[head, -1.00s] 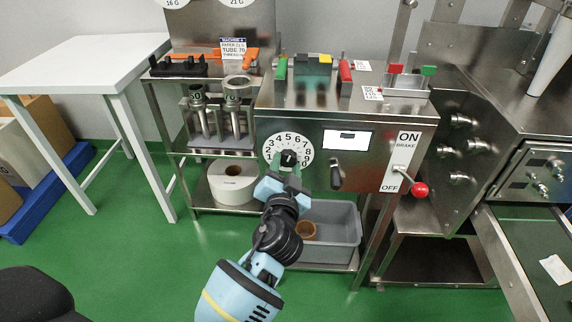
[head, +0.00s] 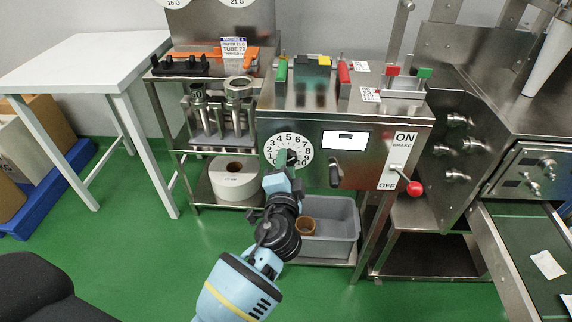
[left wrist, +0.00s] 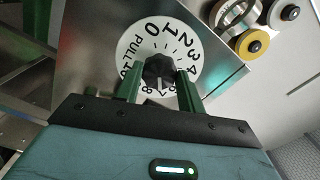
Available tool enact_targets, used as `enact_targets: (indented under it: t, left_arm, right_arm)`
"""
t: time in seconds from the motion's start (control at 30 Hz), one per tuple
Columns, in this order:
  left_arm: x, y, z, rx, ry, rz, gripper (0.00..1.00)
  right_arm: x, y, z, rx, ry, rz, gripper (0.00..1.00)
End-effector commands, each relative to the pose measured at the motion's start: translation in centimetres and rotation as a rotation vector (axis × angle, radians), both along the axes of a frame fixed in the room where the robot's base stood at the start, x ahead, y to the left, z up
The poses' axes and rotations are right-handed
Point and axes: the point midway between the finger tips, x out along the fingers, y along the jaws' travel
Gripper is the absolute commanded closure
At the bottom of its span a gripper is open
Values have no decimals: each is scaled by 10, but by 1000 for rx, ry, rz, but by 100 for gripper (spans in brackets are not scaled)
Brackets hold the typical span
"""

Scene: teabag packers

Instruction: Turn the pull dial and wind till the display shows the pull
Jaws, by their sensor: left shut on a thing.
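The pull dial is a white disc (head: 289,137) with black numbers on the steel machine's front, and it also shows in the left wrist view (left wrist: 152,28). My left gripper (head: 287,160) is shut on the dial's black knob (left wrist: 159,71), with one green finger on each side of it in the left wrist view (left wrist: 160,88). The display (head: 346,139) is a white screen right of the dial, with a small dark readout too small to read. A dark crank handle (head: 335,172) sits below the display. My right gripper is not in view.
A red-knobbed brake lever (head: 414,188) is at the right, beside the ON/OFF plate. A grey bin (head: 338,220) with a brown ring and a white roll (head: 234,178) sit below. A white table (head: 75,62) stands at the left.

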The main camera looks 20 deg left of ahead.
Motion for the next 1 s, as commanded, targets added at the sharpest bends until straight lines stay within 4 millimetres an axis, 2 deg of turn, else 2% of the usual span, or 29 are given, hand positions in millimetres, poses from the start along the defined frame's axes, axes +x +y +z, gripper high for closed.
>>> enact_targets:
  t: [0.4,0.43,0.6,0.87,1.0]
  left_arm:
    - [0,0,-1,6,3,0,84]
    - [0,0,-1,6,3,0,59]
    - [0,0,-1,6,3,0,40]
    - [-1,0,0,6,3,0,40]
    - [-10,-3,-1,6,2,-1,40]
  right_arm:
    - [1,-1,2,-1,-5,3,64]
    - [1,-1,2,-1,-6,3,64]
    - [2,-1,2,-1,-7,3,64]
    - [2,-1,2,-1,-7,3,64]
    - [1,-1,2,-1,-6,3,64]
